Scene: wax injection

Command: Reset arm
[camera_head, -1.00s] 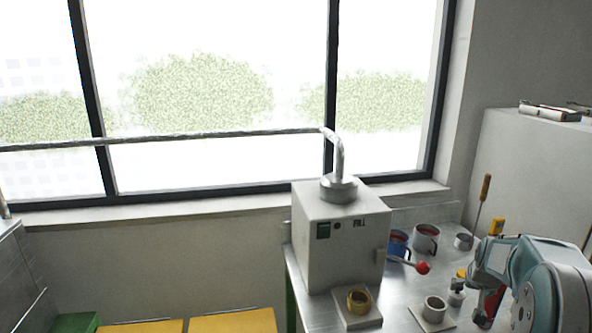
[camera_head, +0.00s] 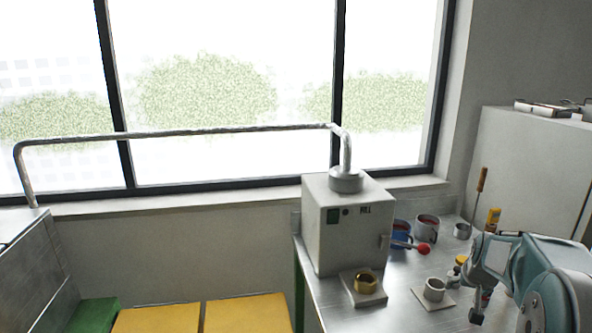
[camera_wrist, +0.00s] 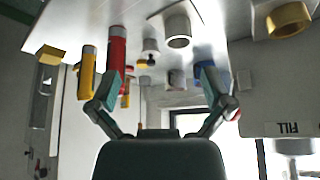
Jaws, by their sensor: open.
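My arm reaches in from the lower right of the head view, over the right part of the metal table (camera_head: 405,310). My gripper (camera_head: 478,306) hangs at its end above the table, its fingers small and partly hidden. The wrist view is upside down and shows my gripper (camera_wrist: 163,82) with its two fingers spread wide and nothing between them.
A white fill machine (camera_head: 340,235) with a red-knobbed lever stands left of my arm. A brass ring (camera_head: 366,283) and a pale cup (camera_head: 434,289) sit on plates. Mugs (camera_head: 427,226) stand behind. A red cylinder (camera_wrist: 117,48) and yellow cylinder (camera_wrist: 87,70) show in the wrist view.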

